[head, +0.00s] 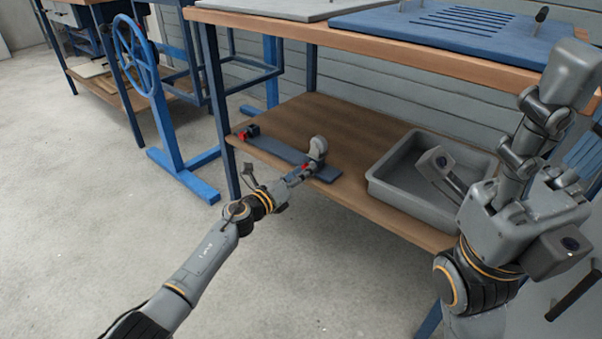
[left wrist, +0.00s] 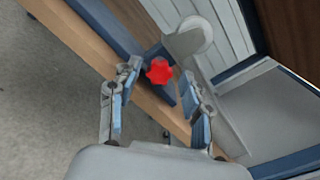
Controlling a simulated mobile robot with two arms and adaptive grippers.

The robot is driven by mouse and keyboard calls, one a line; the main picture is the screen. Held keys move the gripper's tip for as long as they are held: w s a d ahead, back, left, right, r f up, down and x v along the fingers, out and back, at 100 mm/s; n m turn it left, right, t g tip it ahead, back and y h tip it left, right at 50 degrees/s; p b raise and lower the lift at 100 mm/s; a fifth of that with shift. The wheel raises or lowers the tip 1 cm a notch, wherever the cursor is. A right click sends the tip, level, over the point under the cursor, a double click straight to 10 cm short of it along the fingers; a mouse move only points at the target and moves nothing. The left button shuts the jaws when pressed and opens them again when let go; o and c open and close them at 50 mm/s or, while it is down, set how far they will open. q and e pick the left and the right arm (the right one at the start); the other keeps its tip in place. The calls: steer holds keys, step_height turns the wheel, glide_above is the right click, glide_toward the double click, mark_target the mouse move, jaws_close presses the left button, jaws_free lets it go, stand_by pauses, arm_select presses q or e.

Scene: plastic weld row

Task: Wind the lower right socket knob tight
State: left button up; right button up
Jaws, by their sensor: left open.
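A red star-shaped knob (left wrist: 159,71) shows in the left wrist view, on the near side of a fixture with a grey rounded head (left wrist: 190,40). In the head view a bit of the red knob (head: 304,167) shows below that grey head (head: 318,146), at the right end of a blue-grey bar (head: 272,150) on the lower shelf. My left gripper (left wrist: 161,76) is open, with one finger on each side of the knob; I cannot tell if they touch it. My right gripper (head: 497,207) is at the right with its fingers spread, apparently empty.
A grey tray (head: 385,190) stands right of the bar. A red and black part (head: 245,133) sits at the bar's left end. The upper bench top (head: 400,52) overhangs the shelf (head: 370,130). A blue handwheel stand (head: 160,120) is at the left.

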arm_select(q)
steer(key=shift+f, duration=0.15)
steer(key=s+a+m+p, duration=0.2)
steer(key=s+a+m, duration=0.3)
steer(key=s+a, duration=0.5)
steer(key=s+d+r+n+h+p, duration=0.3)
steer(key=s+d+r+n+h, duration=0.1)
steer(key=s+r, duration=0.5)
steer(key=s+d+r+n+h+p, duration=0.3)
steer(key=s+d+r+n, duration=0.4)
steer(key=s+r, duration=0.3)
step_height(320, 180, up, 2)
steer(key=shift+r+n+t+h, duration=0.1)
steer(key=shift+n+t+h, duration=0.3)
steer(key=shift+n+h, duration=0.35)
